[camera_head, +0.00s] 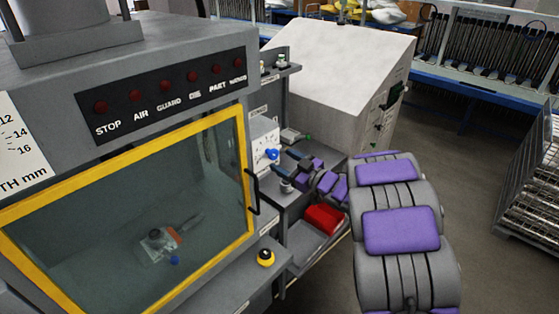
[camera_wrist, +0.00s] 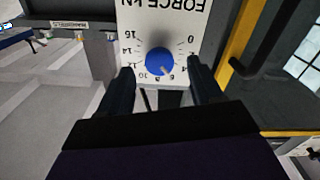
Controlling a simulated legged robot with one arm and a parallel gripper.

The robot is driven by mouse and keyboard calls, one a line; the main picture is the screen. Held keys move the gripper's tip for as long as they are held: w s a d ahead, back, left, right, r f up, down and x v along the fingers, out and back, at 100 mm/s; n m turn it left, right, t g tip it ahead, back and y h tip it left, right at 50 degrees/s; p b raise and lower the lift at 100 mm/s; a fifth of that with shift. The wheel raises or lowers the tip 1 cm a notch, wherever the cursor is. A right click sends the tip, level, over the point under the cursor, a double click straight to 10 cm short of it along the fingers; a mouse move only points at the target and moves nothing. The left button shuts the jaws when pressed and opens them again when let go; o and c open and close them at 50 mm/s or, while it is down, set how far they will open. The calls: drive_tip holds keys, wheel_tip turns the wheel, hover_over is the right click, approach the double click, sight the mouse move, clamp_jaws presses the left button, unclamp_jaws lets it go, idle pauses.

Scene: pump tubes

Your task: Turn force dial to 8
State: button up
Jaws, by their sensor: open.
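The force dial (camera_wrist: 159,61) is a round blue knob on a white plate (camera_wrist: 190,18) marked FORCE kN, seen upside down in the wrist view. Its scale runs from 0 to 16. A small light mark on the knob points near the 6; the exact reading is hard to tell. My gripper (camera_wrist: 160,67) is open, with one dark finger on each side of the dial. Contact with the knob is not visible. In the head view the dial (camera_head: 272,154) shows on the side of the grey machine, with my gripper (camera_head: 287,165) close in front.
A yellow-framed window (camera_head: 248,165) with a dark handle (camera_head: 253,192) is beside the dial plate. A yellow-black button (camera_head: 266,257) sits on a ledge below. A red bin (camera_head: 324,218) lies under my arm. A light grey cabinet (camera_head: 330,85) stands behind.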

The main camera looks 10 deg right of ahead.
sight(271, 153)
drive_tip(key=shift+x, duration=1.45)
drive_tip(key=shift+d, duration=0.1)
drive_tip(key=shift+d, duration=0.1)
drive_tip(key=c, duration=1)
